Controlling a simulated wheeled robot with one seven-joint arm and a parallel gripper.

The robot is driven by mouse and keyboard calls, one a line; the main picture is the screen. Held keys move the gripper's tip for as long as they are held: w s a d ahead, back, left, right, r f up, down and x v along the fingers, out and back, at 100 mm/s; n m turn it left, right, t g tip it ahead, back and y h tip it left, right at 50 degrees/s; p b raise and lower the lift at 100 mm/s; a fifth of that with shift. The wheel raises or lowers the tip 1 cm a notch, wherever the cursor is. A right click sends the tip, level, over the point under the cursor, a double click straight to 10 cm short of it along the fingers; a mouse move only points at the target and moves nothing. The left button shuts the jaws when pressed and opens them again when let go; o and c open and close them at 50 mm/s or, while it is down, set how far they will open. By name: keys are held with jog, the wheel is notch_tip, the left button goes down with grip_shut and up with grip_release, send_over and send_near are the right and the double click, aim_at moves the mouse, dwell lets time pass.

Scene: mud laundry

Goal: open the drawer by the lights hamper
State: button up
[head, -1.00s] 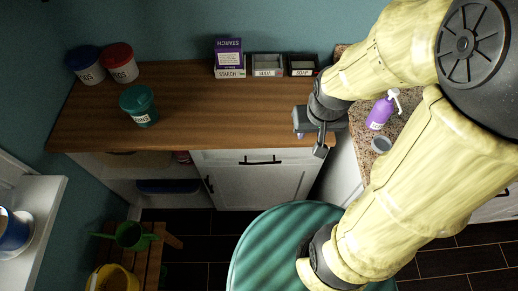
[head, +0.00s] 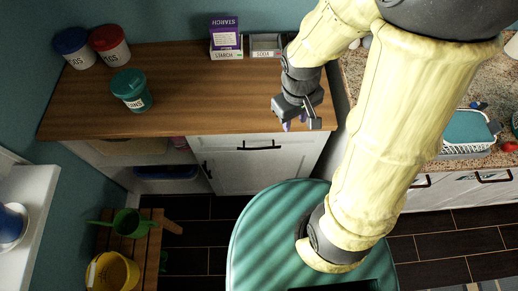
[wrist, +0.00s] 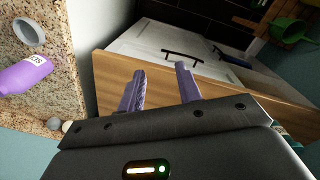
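A white drawer front with a black bar handle (head: 258,147) sits under the wooden counter's front edge. The handle also shows in the wrist view (wrist: 182,55). My gripper (head: 303,122) is above the counter's front right edge, right of the handle and apart from it. In the wrist view its two purple fingers (wrist: 160,88) are spread, with nothing between them, over the wooden edge. I cannot read any label for the lights hamper; containers in the open shelf left of the drawer are mostly hidden under the counter.
The wooden counter (head: 170,100) holds a teal tub (head: 131,90), other tubs and a starch box (head: 225,36). A granite counter adjoins at right, with a purple bottle (wrist: 24,74) near my gripper. A wooden stool with a green watering can (head: 130,223) stands at lower left.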

jog(key=s+a+f+n+g+h+b, duration=0.1)
jog(key=a+f+n+g+h+b, duration=0.3)
jog(key=f+n, duration=0.5)
jog(key=n+t+h+b, duration=0.85)
jog(key=n+t, duration=0.75)
jog(key=n, duration=1.5)
send_near(258, 148)
jog(key=v, duration=0.7)
jog(key=shift+w+f+m+b, duration=0.1)
jog(key=shift+f+m+b, duration=0.2)
jog(key=shift+f+b, duration=0.1)
jog(key=p+x, duration=0.2)
jog(key=x, duration=1.5)
jog(key=shift+w+d+p, duration=0.15)
jog(key=shift+d+p, duration=0.05)
jog(key=shift+p, duration=0.2)
jog(key=shift+a, duration=0.15)
